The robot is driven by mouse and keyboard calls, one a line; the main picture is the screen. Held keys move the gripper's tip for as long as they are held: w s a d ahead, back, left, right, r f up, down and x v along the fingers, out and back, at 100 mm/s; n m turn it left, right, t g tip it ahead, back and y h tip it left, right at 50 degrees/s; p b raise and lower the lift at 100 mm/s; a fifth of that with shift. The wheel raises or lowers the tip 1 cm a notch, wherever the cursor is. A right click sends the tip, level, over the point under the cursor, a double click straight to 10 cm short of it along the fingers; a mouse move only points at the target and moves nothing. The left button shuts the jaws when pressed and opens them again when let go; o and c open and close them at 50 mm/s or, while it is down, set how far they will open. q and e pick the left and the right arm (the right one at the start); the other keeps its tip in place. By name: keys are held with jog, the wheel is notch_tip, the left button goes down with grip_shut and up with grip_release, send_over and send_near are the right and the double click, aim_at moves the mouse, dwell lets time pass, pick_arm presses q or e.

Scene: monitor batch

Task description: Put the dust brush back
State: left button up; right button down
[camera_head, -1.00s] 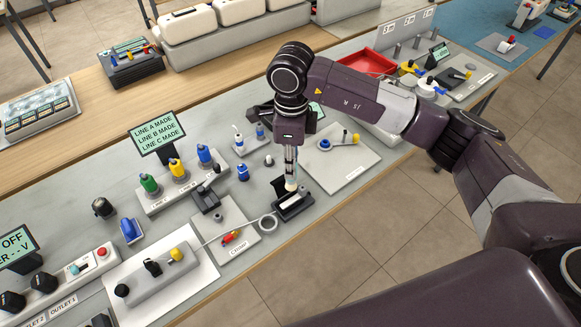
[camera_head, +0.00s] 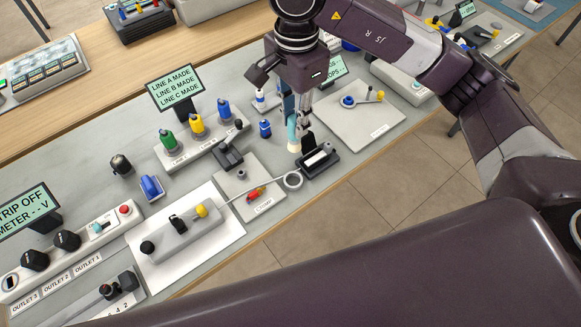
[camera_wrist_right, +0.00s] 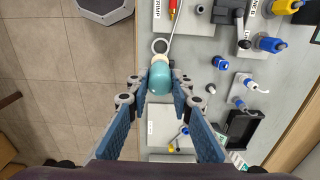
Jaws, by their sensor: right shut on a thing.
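The dust brush (camera_head: 292,130) has a teal handle and a cream tip. My right gripper (camera_head: 298,112) is shut on it and holds it upright, tip down, above the bench. In the right wrist view the brush (camera_wrist_right: 160,80) sits between the two blue finger pads of the right gripper (camera_wrist_right: 162,92). In the head view the tip appears just left of a small black tray (camera_head: 327,167) with a pale inside. I cannot tell the tip's height above the bench. My left gripper is in neither view.
Coloured knobs on a grey strip (camera_head: 180,155) stand behind left. A grey plate (camera_head: 372,122) lies right.

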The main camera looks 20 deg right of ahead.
notch_tip(320, 180, down, 4)
jog(key=shift+p, duration=0.35)
notch_tip(320, 180, down, 13)
jog(key=p, duration=0.3)
jog(key=shift+a+r, duration=0.1)
jog(key=shift+r, duration=0.1)
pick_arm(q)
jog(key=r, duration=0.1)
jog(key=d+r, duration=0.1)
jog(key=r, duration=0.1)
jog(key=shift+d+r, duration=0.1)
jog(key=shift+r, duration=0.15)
pick_arm(e)
jog(key=shift+w+f+b, duration=0.1)
jog(key=shift+f+b, duration=0.1)
jog(key=shift+b, duration=0.15)
jog(key=c, duration=1.7)
grip_release()
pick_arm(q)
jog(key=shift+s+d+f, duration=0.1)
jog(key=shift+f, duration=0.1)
pick_arm(e)
jog(key=shift+r, duration=0.1)
